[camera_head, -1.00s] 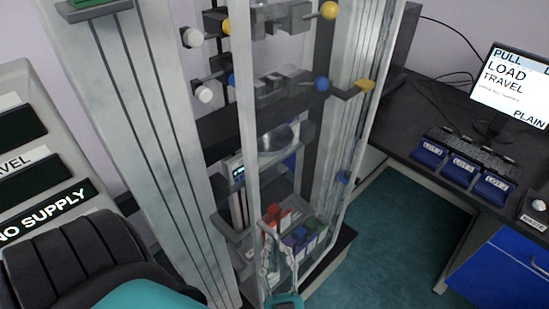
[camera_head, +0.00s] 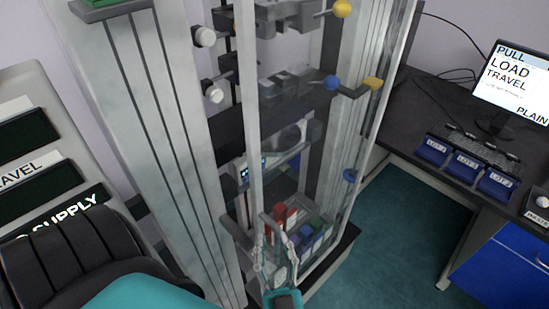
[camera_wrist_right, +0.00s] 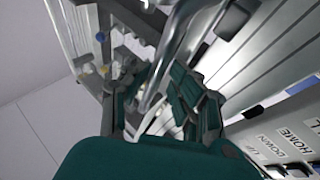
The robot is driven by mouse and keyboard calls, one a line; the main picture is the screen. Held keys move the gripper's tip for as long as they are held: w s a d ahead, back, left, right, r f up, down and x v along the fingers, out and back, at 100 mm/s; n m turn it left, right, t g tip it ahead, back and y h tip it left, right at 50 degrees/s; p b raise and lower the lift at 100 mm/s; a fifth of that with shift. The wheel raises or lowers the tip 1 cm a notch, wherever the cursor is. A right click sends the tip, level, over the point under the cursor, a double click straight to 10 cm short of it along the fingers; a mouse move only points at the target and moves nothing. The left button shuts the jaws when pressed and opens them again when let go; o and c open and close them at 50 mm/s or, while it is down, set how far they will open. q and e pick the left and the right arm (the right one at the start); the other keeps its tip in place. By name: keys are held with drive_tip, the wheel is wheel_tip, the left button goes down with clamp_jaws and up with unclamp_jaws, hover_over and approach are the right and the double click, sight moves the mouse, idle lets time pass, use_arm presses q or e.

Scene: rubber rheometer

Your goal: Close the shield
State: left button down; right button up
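The shield is a clear panel with a pale frame. Its upright frame bar (camera_head: 247,120) stands in front of the test machine in the head view. My right gripper (camera_head: 275,225) is low at the front of the shield, by the lower part of this bar. In the right wrist view a shiny silver bar, apparently the shield's handle (camera_wrist_right: 177,45), runs between the dark teal fingers of my right gripper (camera_wrist_right: 155,85). Whether the fingers press on it I cannot tell. My left gripper is not in view.
Behind the shield are yellow (camera_head: 342,8) and blue (camera_head: 331,83) knobs and a tray with red (camera_head: 280,215), green and blue pieces. A thick grey column (camera_head: 160,150) stands left. A desk with a monitor (camera_head: 513,82) and blue boxes (camera_head: 464,165) is right. Floor between is clear.

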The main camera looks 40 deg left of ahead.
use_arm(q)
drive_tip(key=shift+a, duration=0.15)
use_arm(e)
drive_tip(key=shift+w+r, duration=0.1)
drive_tip(key=shift+d, duration=0.15)
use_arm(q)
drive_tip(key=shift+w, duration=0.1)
use_arm(e)
drive_tip(key=v, duration=1.2)
